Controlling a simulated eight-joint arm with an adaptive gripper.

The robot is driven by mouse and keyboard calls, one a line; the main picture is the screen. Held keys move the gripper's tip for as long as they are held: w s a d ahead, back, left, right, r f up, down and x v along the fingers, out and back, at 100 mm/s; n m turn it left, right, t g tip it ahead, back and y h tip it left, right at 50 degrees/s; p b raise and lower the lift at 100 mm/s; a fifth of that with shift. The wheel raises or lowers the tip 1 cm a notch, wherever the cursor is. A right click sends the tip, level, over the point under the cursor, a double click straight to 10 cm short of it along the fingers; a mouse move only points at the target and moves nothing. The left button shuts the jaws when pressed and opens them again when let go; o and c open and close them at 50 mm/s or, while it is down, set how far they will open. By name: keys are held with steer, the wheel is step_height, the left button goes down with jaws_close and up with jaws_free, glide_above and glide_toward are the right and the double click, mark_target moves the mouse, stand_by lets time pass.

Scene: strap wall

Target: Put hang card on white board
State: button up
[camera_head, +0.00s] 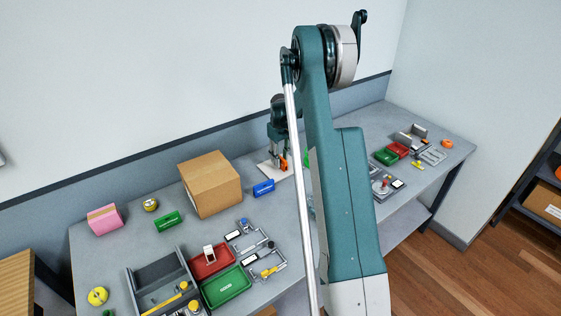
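My gripper (275,152) points down over the back of the grey table, beside the blue box. It is small and partly hidden by my own arm, so I cannot tell whether it is open or shut. A flat white board-like piece (266,171) lies on the table under it, with an orange part (283,164) close by the fingers. I cannot tell whether these touch. A small white card-like piece with a dark edge (209,252) stands at the red tray (211,262); I cannot tell for certain which thing is the hang card.
The grey table (92,257) runs along the wall. A cardboard box (209,186), pink box (104,220), green box (167,222) and blue box (263,188) stand on it. A green tray (226,287) and grey bin (160,278) are in front. My arm hides the table's middle.

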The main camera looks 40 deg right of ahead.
step_height(320, 180, up, 11)
steer(key=shift+f, duration=0.15)
stand_by(0.4)
stand_by(0.5)
steer(key=s+a+r+t, duration=0.2)
steer(key=s+a+r, duration=0.6)
steer(key=a+r, duration=0.35)
steer(key=s+a+r+t, duration=0.1)
steer(key=s+a+r, duration=0.85)
steer(key=a, duration=0.35)
steer(key=s+a+t, duration=0.1)
steer(key=s+a, duration=0.4)
steer(key=s, duration=0.4)
steer(key=s+a+f+t, duration=0.1)
steer(key=s+a, duration=0.5)
steer(key=s, duration=0.2)
steer(key=s+a+t, duration=0.2)
steer(key=s+a, duration=0.4)
steer(key=s, duration=0.3)
steer(key=shift+s+f, duration=0.25)
steer(key=shift+s, duration=0.1)
